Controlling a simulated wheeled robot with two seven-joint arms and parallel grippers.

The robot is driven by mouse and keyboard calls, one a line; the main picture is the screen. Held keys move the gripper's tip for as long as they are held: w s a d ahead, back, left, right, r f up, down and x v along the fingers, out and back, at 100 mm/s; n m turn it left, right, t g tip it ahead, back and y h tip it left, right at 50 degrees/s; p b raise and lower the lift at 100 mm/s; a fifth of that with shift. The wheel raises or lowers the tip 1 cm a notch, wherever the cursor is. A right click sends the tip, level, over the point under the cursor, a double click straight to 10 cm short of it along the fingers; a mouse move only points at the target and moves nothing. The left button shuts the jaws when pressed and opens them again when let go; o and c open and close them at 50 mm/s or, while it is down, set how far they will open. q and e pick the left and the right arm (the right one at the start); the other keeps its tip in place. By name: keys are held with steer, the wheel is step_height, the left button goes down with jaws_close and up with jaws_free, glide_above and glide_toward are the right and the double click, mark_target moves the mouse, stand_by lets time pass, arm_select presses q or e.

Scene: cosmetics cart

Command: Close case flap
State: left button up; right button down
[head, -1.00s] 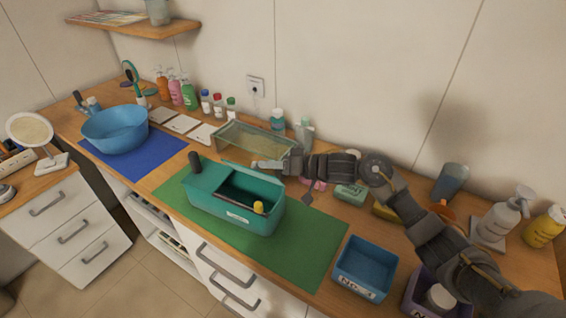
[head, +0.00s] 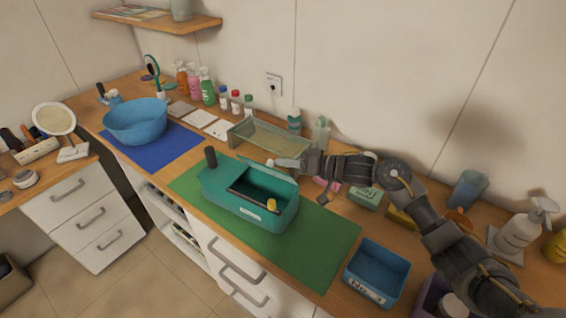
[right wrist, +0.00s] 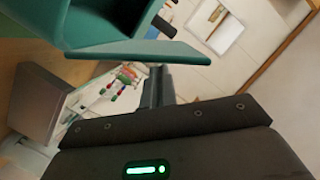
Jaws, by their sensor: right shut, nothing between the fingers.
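A teal case (head: 248,212) stands on the green mat (head: 310,265). My right gripper (head: 276,163) is shut and empty, just behind the raised flap. In the right wrist view the shut fingers (right wrist: 158,82) show close to the teal flap (right wrist: 150,52); I cannot tell whether they touch it. The open case (right wrist: 100,22) shows beyond the flap. My left gripper is not in view.
A clear greenish tray (head: 262,137) lies behind the case, near the right gripper. A blue bin (head: 376,272) stands at the front right, a blue bowl (head: 136,122) on a blue mat at the left. Several bottles line the wall. The green mat's front right part is clear.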

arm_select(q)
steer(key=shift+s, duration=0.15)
arm_select(e)
steer(key=shift+r, duration=0.1)
steer(key=shift+w+d+r, duration=0.15)
steer(key=shift+d+r, duration=0.05)
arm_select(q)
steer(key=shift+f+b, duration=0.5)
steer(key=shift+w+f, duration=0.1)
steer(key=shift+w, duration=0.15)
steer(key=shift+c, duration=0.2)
arm_select(e)
steer(key=d+r, duration=0.2)
steer(key=d, duration=0.8)
steer(key=shift+s+d+r, duration=0.35)
steer(key=shift+s+r, duration=0.05)
